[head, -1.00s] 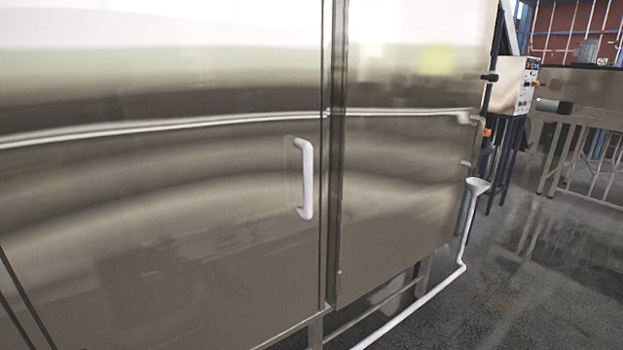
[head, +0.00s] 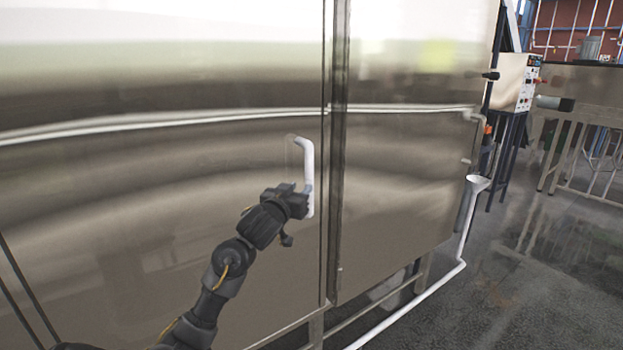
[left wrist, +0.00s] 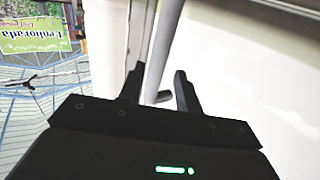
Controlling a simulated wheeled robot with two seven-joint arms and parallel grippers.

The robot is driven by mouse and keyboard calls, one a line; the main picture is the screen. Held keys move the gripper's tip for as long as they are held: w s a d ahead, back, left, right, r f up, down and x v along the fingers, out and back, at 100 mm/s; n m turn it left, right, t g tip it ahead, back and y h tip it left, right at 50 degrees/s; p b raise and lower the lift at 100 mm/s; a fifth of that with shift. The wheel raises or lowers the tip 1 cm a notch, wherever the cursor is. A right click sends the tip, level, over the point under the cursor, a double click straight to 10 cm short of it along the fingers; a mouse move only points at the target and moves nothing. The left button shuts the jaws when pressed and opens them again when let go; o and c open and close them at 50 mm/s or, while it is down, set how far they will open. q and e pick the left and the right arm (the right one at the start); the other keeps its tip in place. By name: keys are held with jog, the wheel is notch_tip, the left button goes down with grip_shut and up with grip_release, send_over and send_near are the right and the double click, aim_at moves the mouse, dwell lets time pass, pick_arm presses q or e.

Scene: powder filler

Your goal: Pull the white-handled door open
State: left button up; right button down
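The white handle (head: 304,158) is an upright bar on the steel door (head: 220,270), near the door's right edge. The door looks shut, flush with its frame. My left gripper (head: 306,194) is at the lower half of the handle and hides part of it. In the left wrist view, the handle bar (left wrist: 168,40) runs between the two fingers of my left gripper (left wrist: 159,80). The fingers stand apart, with gaps visible beside the bar, so they look open around it. My right gripper is not in view.
A steel panel (head: 400,190) continues right of the door. A control box (head: 517,82) and steel machine stand farther back. Floor (head: 510,290) at right is clear.

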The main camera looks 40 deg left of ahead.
aim_at(311, 178)
pick_arm(q)
jog(key=p+x, duration=0.1)
jog(key=x, duration=0.8)
jog(key=shift+w+a, duration=0.1)
jog(key=shift+w, duration=0.2)
grip_shut()
